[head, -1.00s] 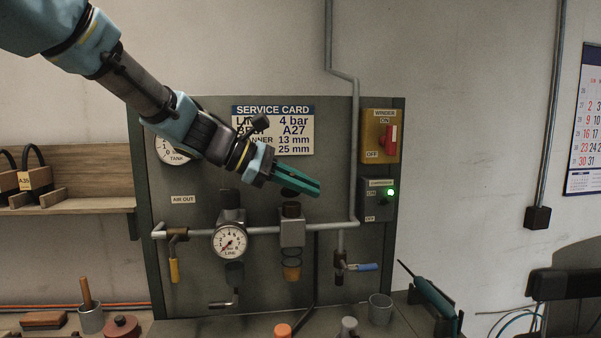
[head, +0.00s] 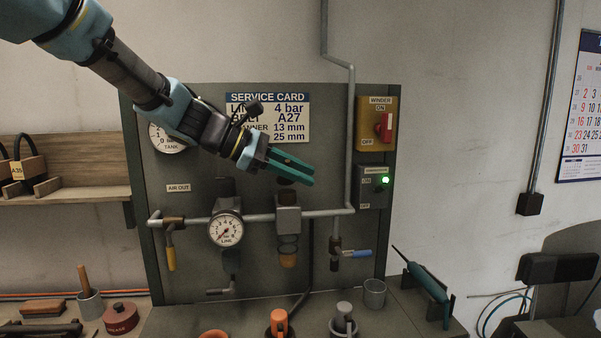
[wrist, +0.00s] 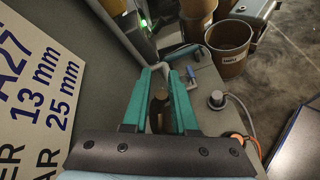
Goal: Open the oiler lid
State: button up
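The oiler (head: 289,219) hangs on the grey pipe of the panel, with a clear bowl holding amber liquid (head: 288,260) below its grey body. Its dark top is partly hidden behind my gripper (head: 312,178) in the head view. My gripper reaches in from the upper left, with green fingers level with the oiler's top. In the wrist view my gripper (wrist: 163,70) is open, with a dark brown round-ended piece (wrist: 160,97), likely the oiler's top, showing between the fingers and a gap on each side. I cannot tell whether the lid is open.
The line gauge (head: 226,229) is left of the oiler, and a blue-handled valve (head: 357,253) is at its lower right. A vertical pipe (head: 351,140) runs close right of my gripper. Below, the bench holds an orange-topped item (head: 279,322) and a grey cup (head: 375,293).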

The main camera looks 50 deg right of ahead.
jog(key=b+v, duration=0.3)
jog(key=v, duration=0.7)
jog(key=shift+w+a+r+b, duration=0.15)
jog(key=shift+a+b, duration=0.15)
jog(key=shift+c, duration=0.3)
